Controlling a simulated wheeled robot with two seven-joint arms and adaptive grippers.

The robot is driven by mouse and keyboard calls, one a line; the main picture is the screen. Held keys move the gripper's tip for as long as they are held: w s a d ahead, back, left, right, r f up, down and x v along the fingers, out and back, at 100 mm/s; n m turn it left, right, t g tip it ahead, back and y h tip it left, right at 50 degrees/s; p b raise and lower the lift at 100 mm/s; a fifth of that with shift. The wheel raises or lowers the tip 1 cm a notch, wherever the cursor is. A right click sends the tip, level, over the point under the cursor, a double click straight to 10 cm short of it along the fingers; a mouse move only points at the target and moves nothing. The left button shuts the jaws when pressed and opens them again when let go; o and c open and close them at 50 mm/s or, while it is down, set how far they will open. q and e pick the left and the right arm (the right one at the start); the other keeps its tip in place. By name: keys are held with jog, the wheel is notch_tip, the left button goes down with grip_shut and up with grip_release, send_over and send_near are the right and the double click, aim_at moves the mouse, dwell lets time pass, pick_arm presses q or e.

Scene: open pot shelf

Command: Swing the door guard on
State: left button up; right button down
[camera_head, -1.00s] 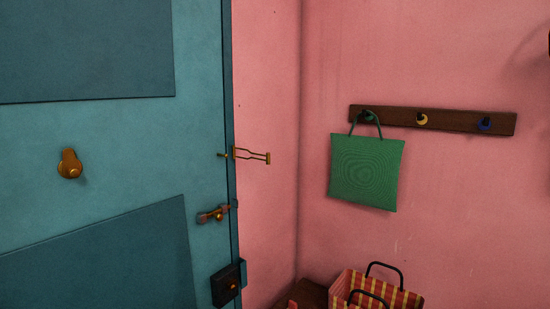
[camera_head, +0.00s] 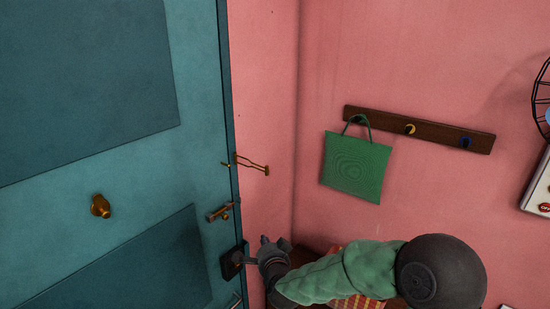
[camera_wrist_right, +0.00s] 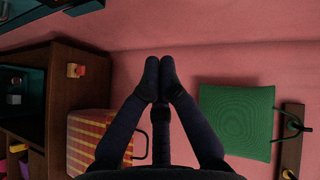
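The brass door guard (camera_head: 252,165) is a thin looped bar at the edge of the teal door (camera_head: 90,225). It sticks out to the right, in front of the pink wall, swung away from the door. A small brass stud (camera_head: 226,164) sits on the door beside it. My right gripper (camera_head: 266,242) is below the guard, beside the dark lock box, and apart from the guard. In the right wrist view its two dark fingertips (camera_wrist_right: 160,62) meet with nothing visible between them. The guard is not clearly seen there. My left gripper is not in view.
A brass latch (camera_head: 219,212) and dark lock box (camera_head: 233,260) are on the door edge. A green bag (camera_head: 356,167) hangs from a wooden hook rail (camera_head: 470,142). Wall around the guard is clear.

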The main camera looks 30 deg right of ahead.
pick_arm(q)
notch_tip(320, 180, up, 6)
jog(key=p, duration=0.4)
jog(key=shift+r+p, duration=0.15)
jog(key=shift+p, duration=0.15)
pick_arm(e)
jog(key=s+d+r+m+t+h, duration=0.1)
jog(key=d+r+m+h, duration=0.1)
jog(key=r, duration=0.8)
jog(key=s+d+r+m+t+h, duration=0.1)
jog(key=d+r+m+h, duration=0.1)
jog(key=r, duration=0.8)
jog(key=shift+s+d+m, duration=0.4)
jog(key=shift+d+m, duration=0.5)
jog(key=shift+r, duration=0.1)
pick_arm(q)
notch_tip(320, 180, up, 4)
jog(key=p, duration=0.4)
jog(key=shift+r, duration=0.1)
pick_arm(e)
jog(key=w, duration=0.8)
jog(key=shift+d, duration=0.3)
jog(key=shift+w, duration=0.1)
jog(key=shift+a, duration=0.1)
